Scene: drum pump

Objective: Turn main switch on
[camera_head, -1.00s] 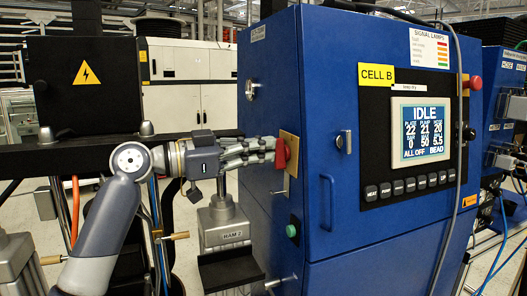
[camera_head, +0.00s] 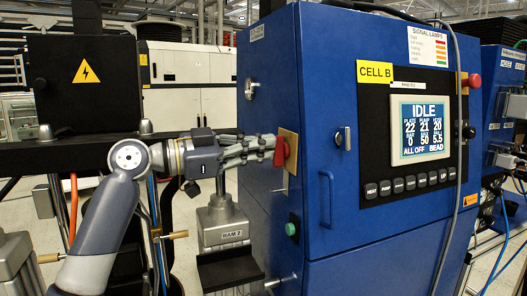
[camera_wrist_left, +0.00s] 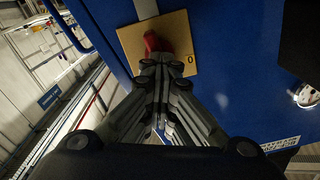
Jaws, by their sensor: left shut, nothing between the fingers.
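The main switch is a red handle (camera_head: 280,152) on a yellow plate (camera_head: 290,165) on the left side face of the blue cabinet. In the left wrist view the red handle (camera_wrist_left: 154,42) shows just beyond my fingertips, with a "0" on the plate (camera_wrist_left: 183,57) to its right. My left gripper (camera_head: 270,146) is shut with nothing between its fingers. Its tips are at the handle; I cannot tell whether they touch it. The fingers hide the handle's lower part in the wrist view. My right gripper is not in view.
The blue cabinet's front panel has a screen (camera_head: 423,130) reading IDLE and ALL OFF. A green button (camera_head: 291,229) sits below the switch. A grey block labelled RAM 2 (camera_head: 222,226) stands under my left wrist. A black box (camera_head: 85,84) is behind my arm.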

